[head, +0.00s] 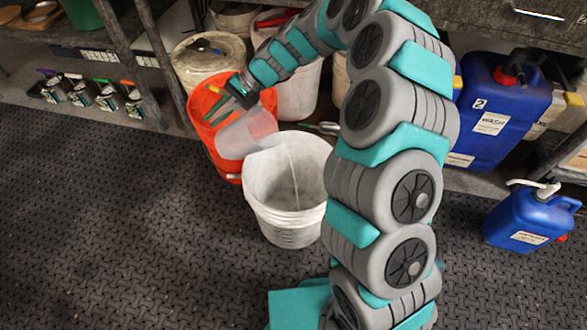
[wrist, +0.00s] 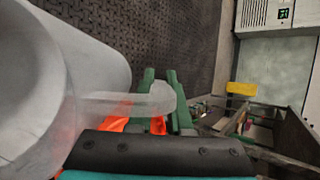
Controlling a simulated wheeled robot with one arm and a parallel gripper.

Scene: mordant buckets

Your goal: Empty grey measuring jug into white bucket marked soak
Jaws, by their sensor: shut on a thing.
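The grey measuring jug (head: 247,133) is translucent and hangs in the air over the gap between an orange bucket and the white bucket. It looks tilted, with its lower right part overlapping the white bucket's rim. My gripper (head: 214,113) is shut on the jug's handle (wrist: 130,106), which passes between the green fingers (wrist: 160,95) in the wrist view. The jug's body (wrist: 28,110) fills the left of that view. The white bucket (head: 285,215) stands upright on the floor and is open. I cannot read a marking on it. No pouring stream shows, and the jug's contents are unclear.
The orange bucket (head: 228,170) stands directly left of the white bucket. Lidded and open pails (head: 205,62) stand behind, under a shelf. Blue canisters (head: 500,115) are at the right, with a smaller one (head: 525,218) in front. The dark textured floor (head: 110,230) is clear at left.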

